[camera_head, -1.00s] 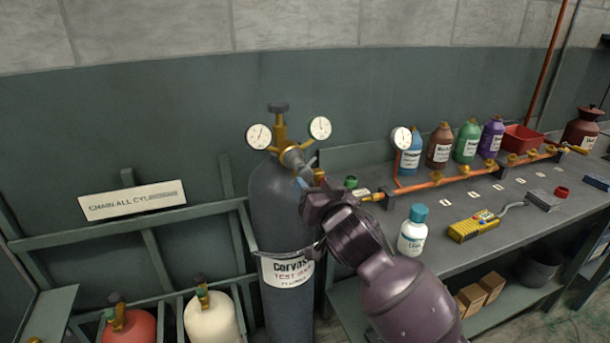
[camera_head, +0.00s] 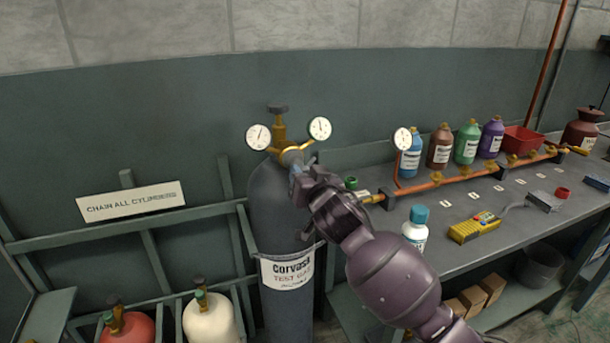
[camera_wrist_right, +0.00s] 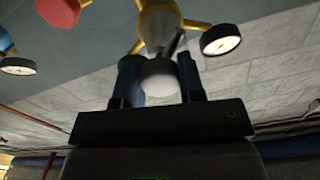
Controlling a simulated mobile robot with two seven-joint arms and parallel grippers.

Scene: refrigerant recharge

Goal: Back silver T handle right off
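The silver T handle (camera_head: 292,156) is at the front of the brass regulator (camera_head: 280,132) on top of the dark grey gas cylinder (camera_head: 283,208). My right gripper (camera_head: 298,176) is right at it, and its wrist hides part of the handle in the head view. In the right wrist view my right gripper (camera_wrist_right: 160,78) has its two fingers apart, one on each side of the silver T handle (camera_wrist_right: 160,75). A gap shows beside the right finger; I cannot tell whether either finger touches it. My left gripper is not in view.
Two gauges (camera_head: 320,128) flank the regulator. A workbench (camera_head: 480,205) on the right holds a copper manifold (camera_head: 440,183), bottles and a yellow meter (camera_head: 473,229). A rack rail (camera_head: 130,238) and smaller red and white cylinders (camera_head: 210,318) stand at the left.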

